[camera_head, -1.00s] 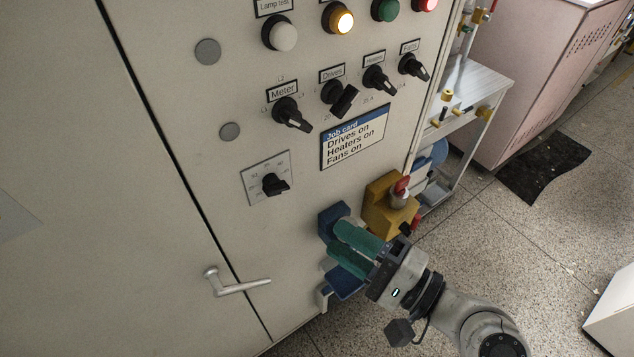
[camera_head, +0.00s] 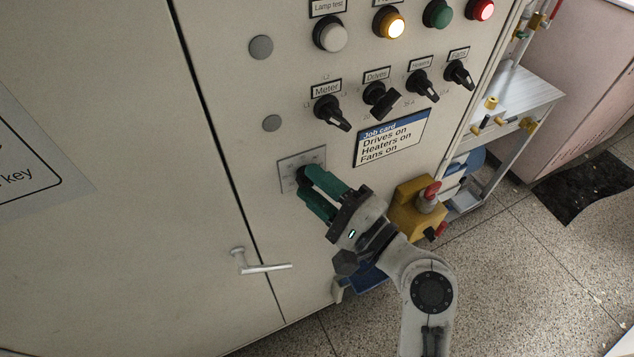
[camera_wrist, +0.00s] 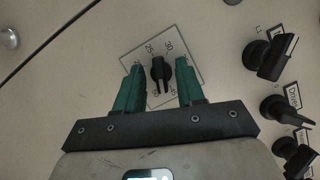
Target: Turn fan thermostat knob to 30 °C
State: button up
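The fan thermostat knob (camera_wrist: 161,72) is a black pointer knob on a pale square dial plate (camera_wrist: 185,42) with printed numbers. The plate also shows in the head view (camera_head: 313,156), where my gripper hides most of the knob. My gripper (camera_head: 311,180) has teal fingers directed at the dial. In the wrist view the fingers are open, one on each side of the knob, with visible gaps. Whether the fingertips reach the knob's depth cannot be told.
Above are the Meter switch (camera_head: 330,110), Drives switch (camera_head: 380,97) and a job card (camera_head: 392,138). A door handle (camera_head: 260,263) sticks out at lower left. A yellow box with a red-topped part (camera_head: 418,207) is mounted to the right of my gripper.

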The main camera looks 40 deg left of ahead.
grip_shut()
dwell(0.4)
